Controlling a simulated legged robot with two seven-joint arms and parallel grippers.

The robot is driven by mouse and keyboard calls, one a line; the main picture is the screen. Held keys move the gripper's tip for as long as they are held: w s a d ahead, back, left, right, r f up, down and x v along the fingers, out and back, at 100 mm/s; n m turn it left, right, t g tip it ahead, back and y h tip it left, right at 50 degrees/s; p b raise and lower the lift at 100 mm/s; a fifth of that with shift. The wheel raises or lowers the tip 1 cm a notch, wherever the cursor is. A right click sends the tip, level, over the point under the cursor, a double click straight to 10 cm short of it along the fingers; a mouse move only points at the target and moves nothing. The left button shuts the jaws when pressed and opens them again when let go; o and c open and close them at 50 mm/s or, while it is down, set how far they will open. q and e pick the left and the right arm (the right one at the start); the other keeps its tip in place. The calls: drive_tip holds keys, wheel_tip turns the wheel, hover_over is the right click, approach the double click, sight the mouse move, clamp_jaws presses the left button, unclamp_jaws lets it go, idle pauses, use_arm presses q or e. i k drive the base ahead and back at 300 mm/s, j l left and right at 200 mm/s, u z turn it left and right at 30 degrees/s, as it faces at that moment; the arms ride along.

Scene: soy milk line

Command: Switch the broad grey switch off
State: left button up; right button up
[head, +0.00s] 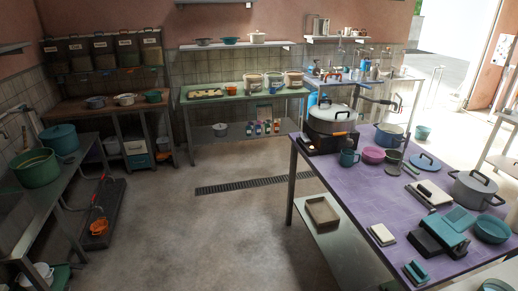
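I cannot clearly make out a broad grey switch at this size. On the purple table (335,178) at the right, a pale flat block with a dark piece on top (428,193) lies near the grey lidded pot. A smaller pale block (382,234) lies near the table's front left edge. A teal and black device (445,232) stands at the front right, with a small teal object (417,270) near it. What each of these is, I cannot tell. Neither of my grippers is in view.
A large lidded pot (332,119) stands on a dark base at the table's far left corner. A grey pot (476,190), a teal mug (348,158) and a pink bowl (373,155) are also there. The floor (225,230) left of the table is clear.

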sight(303, 137)
drive_tip(key=i+j+z, duration=0.3)
drive_tip(key=i, duration=0.15)
drive_tip(key=i+j+z, duration=0.25)
drive_tip(key=i, duration=0.15)
drive_tip(key=i+j, duration=0.5)
drive_tip(key=i+j+z, duration=0.15)
drive_tip(key=i+j, duration=0.9)
drive_tip(key=i+j+z, duration=0.15)
drive_tip(key=i+j, duration=0.35)
drive_tip(key=j, duration=0.15)
drive_tip(key=i+j, duration=0.5)
drive_tip(key=j+z, duration=0.05)
drive_tip(key=j, duration=0.05)
